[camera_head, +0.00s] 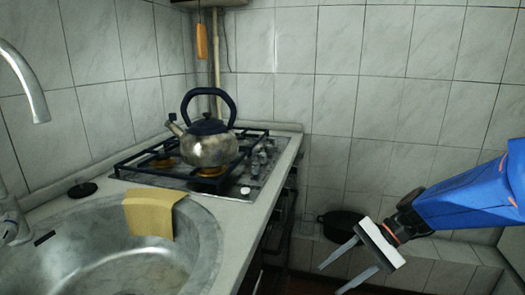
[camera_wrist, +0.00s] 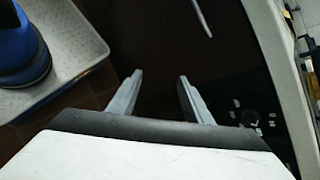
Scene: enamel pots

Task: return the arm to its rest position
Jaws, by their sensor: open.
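My gripper (camera_head: 340,266) is at the lower right in the head view, at the end of my blue arm. Its two grey fingers are spread apart and point left and down, with nothing between them. In the wrist view my gripper (camera_wrist: 156,88) also shows open and empty. It hangs in free air to the right of the counter and stove, apart from them. Beyond its fingers the wrist view shows a dark surface with a thin light bar and a knob.
A kettle (camera_head: 208,146) stands on the gas stove (camera_head: 255,172). A yellow cloth (camera_head: 150,214) hangs over the rim of the metal sink (camera_head: 205,255). A black pot (camera_head: 341,224) stands low by the tiled wall behind my gripper. The counter edge runs left of my gripper.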

